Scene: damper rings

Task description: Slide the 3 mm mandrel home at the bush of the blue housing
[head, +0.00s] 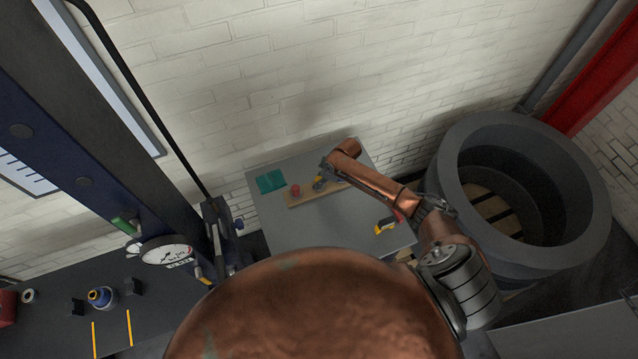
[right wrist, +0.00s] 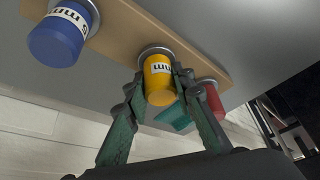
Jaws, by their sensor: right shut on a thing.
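A yellow-handled mandrel (right wrist: 159,88) stands in a wooden rack board (right wrist: 190,45). Its label shows "mm"; the figure is hidden. My right gripper (right wrist: 160,72) is shut on this yellow handle, one finger on each side; in the head view it is over the board (head: 318,182). A blue-handled mandrel (right wrist: 58,38) is at the left of the rack in the right wrist view, and a red-handled one (right wrist: 212,102) at the right. A small blue part (head: 101,298), seemingly the blue housing, sits on the dark bench at lower left; its bush is too small to make out. My left gripper is out of view.
A teal cloth (head: 270,181) and a yellow-and-black item (head: 386,226) lie on the grey table (head: 300,229). A large grey ring-shaped tub (head: 590,205) stands at right. A dial gauge (head: 167,254) and dark blue column are at left, near black blocks (head: 134,287) on the bench.

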